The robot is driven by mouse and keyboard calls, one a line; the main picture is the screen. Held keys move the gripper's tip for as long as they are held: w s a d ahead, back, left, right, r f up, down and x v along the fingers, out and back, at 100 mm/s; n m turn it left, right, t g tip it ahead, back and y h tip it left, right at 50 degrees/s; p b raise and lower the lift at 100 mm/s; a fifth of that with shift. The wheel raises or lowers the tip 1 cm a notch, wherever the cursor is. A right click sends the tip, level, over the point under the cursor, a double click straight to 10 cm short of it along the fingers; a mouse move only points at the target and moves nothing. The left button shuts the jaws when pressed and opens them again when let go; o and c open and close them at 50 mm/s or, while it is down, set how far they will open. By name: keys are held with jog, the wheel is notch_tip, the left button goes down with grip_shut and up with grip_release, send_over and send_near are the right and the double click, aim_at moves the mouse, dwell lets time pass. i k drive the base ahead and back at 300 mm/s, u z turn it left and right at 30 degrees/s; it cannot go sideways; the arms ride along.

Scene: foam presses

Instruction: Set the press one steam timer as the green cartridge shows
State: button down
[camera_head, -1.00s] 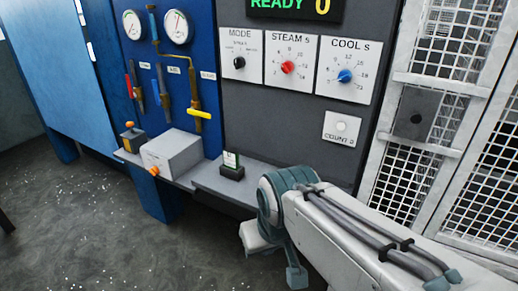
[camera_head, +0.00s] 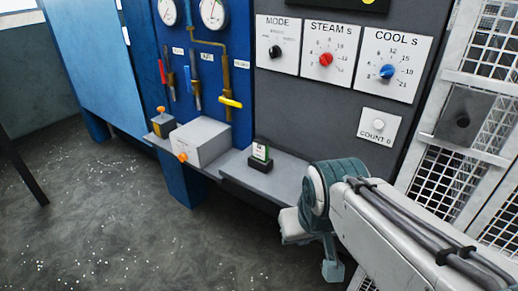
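The steam timer is a red knob (camera_head: 326,59) on a white plate marked STEAM S (camera_head: 330,32), on the dark grey press panel. It sits between the MODE knob (camera_head: 275,51) and the blue COOL S knob (camera_head: 387,71). A small card or cartridge with a green edge (camera_head: 261,150) stands upright in a black holder on the grey shelf; its marking is too small to read. My arm reaches in from the lower right, below the panel. Its end (camera_head: 296,226) hangs below the shelf edge, and the fingers cannot be made out.
A blue panel carries gauges (camera_head: 213,13) and a yellow-handled pipe (camera_head: 231,102). White mesh fencing (camera_head: 465,115) is at right. The floor at lower left is open.

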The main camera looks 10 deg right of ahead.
aim_at(325, 59)
jog(key=z, duration=0.15)
jog(key=k, duration=0.35)
jog(key=u, duration=0.5)
jog(key=i, duration=1.2)
jog(key=z, duration=0.7)
